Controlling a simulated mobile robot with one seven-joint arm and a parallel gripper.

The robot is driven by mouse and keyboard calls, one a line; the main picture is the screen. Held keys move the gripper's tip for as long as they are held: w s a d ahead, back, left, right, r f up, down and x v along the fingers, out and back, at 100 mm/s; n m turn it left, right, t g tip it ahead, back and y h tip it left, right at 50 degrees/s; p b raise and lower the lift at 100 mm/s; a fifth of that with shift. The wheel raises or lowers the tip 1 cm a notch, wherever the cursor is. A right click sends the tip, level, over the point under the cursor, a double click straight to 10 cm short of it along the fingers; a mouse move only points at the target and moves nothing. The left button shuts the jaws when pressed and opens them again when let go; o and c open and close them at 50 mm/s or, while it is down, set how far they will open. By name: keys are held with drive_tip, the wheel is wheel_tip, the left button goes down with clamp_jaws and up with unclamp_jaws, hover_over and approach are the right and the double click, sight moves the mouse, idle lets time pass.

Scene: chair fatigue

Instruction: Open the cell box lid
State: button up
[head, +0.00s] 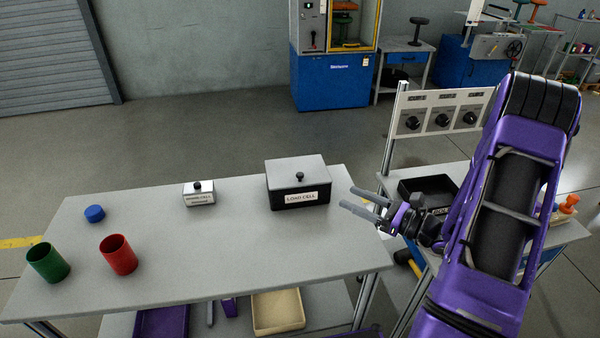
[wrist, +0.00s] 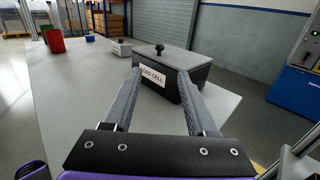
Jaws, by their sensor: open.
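The cell box (head: 299,202) is a black box labelled "LOAD CELL" near the right end of the grey table. Its grey lid (head: 296,170) lies on top, closed, with a black knob (head: 300,176) standing on it. In the wrist view the box (wrist: 181,88) is ahead, and its knob (wrist: 159,49) shows above and between my fingers. My gripper (head: 357,203) is open and empty, to the right of the box and apart from it, with its fingers pointing toward the box. In the wrist view my gripper's fingertips (wrist: 160,72) overlap the lower part of the box.
A small white box (head: 199,197) with a black knob stands left of the cell box. A blue cap (head: 95,214), a green cup (head: 48,263) and a red cup (head: 118,255) are farther left. A dial panel (head: 440,116) and black tray (head: 428,190) are at right.

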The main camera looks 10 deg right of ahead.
sight(300, 173)
drive_tip(key=x, duration=1.6)
drive_tip(key=shift+w+a+f, duration=0.1)
drive_tip(key=shift+a, duration=0.05)
clamp_jaws()
idle(0.7)
